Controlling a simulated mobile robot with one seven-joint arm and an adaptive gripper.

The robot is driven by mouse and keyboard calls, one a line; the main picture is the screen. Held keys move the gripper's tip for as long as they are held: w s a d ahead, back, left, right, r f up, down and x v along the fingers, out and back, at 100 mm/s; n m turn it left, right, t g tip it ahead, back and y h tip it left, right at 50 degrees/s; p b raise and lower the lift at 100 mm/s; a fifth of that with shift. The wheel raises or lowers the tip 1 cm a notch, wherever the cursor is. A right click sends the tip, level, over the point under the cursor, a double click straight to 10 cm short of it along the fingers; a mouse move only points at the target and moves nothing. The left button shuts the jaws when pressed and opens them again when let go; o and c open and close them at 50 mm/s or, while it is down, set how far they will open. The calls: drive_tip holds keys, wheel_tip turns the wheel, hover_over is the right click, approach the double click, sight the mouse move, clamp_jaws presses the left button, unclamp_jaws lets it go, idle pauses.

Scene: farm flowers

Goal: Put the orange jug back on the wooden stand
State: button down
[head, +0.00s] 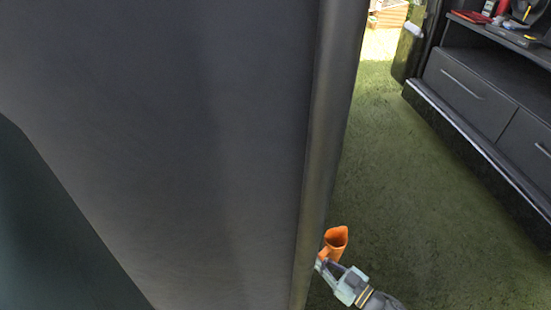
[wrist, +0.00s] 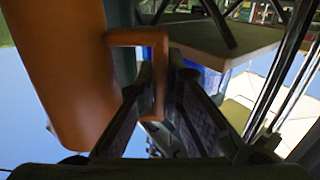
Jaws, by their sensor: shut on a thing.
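The orange jug (head: 335,238) is in the lower middle of the head view, with its open mouth showing. My gripper (head: 322,264) is beside it, close to the edge of a large dark panel. In the wrist view, the jug (wrist: 65,70) fills the left side, and its squared handle (wrist: 138,38) reaches to the right. My gripper (wrist: 163,72) is shut on this handle, with a finger on each side. The jug is held off the ground. I cannot make out the wooden stand for certain in either view.
A large dark panel (head: 200,130) blocks the left and middle of the head view. A dark cabinet (head: 480,95) with drawers and tools on top stands at right. Green floor (head: 420,190) lies open between them. A light wooden object (head: 390,14) is far back.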

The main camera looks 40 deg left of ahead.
drive_tip(key=s+a+f+n+g, duration=0.1)
drive_tip(key=s+a, duration=0.1)
drive_tip(key=a, duration=0.7)
drive_tip(key=s+a+f+g+b, duration=0.1)
drive_tip(key=s+a+f, duration=0.1)
drive_tip(key=a, duration=0.8)
drive_tip(key=shift+s+f+n+g, duration=0.15)
drive_tip(key=shift+n+g, duration=0.25)
drive_tip(key=shift+a, duration=0.1)
drive_tip(key=shift+f, duration=0.2)
drive_tip(key=c, duration=1.7)
unclamp_jaws()
drive_tip(key=d, duration=0.8)
drive_tip(key=w+d, duration=0.1)
drive_tip(key=d, duration=0.3)
drive_tip(key=shift+r, duration=0.25)
